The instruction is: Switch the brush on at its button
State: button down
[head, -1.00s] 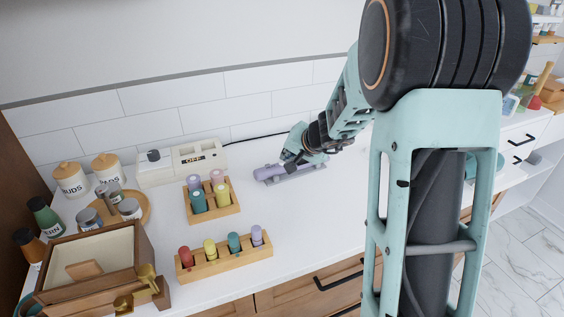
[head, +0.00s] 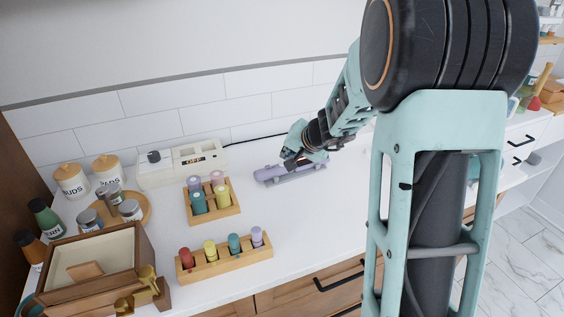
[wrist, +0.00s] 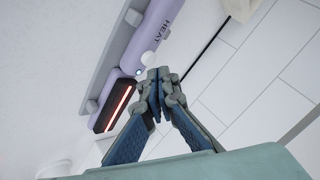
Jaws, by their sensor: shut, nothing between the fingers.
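The lavender brush (head: 270,173) lies on a grey holder (head: 300,178) on the white counter. In the wrist view, the brush (wrist: 150,42) bears the word HEAT, and a strip on its dark head (wrist: 117,107) glows red-orange. A pale round button (wrist: 149,58) sits below the lettering, with a small blue light (wrist: 138,71) beside it. My gripper (wrist: 158,74) is shut and empty, its tips close to the button. I cannot tell whether they touch it. In the head view, my gripper (head: 288,163) is at the brush and hides part of it.
A white box (head: 184,163) stands by the wall with a dark cable (head: 258,138) running right. Wooden racks of coloured bottles (head: 213,215) (head: 225,260), jars (head: 72,181) and a wooden box (head: 95,262) fill the left. The counter in front of the brush is clear.

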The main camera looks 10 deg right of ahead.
notch_tip(320, 180, up, 6)
jog(key=p, duration=0.4)
jog(key=shift+a, duration=0.1)
dwell(0.4)
